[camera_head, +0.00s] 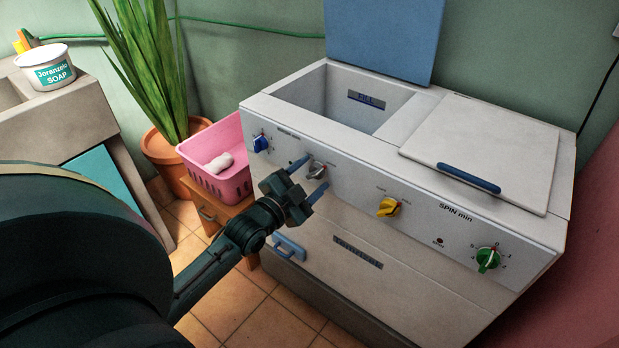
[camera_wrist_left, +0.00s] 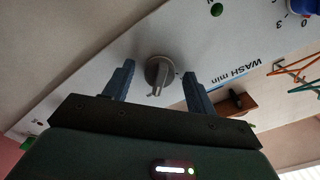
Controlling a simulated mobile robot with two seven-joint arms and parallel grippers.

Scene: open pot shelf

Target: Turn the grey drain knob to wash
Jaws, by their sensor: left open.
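The grey drain knob (camera_head: 317,169) is on the front panel of the white twin-tub washing machine (camera_head: 370,240), between the blue knob and the yellow knob. My left gripper (camera_head: 307,178) is open in front of the panel, with one finger on each side of the grey knob. In the left wrist view the grey knob (camera_wrist_left: 160,74) shows between and just beyond the two open fingertips (camera_wrist_left: 158,74). I cannot tell whether either finger touches it. Its labels are too small or hidden to read. My right gripper is not in view.
A blue knob (camera_head: 261,143) is left of the grey knob; a yellow knob (camera_head: 389,207) and a green knob (camera_head: 488,259) are to its right. A blue handle (camera_head: 289,247) sticks out below. A pink basket (camera_head: 222,160) stands on a wooden stool (camera_head: 211,213) at the left.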

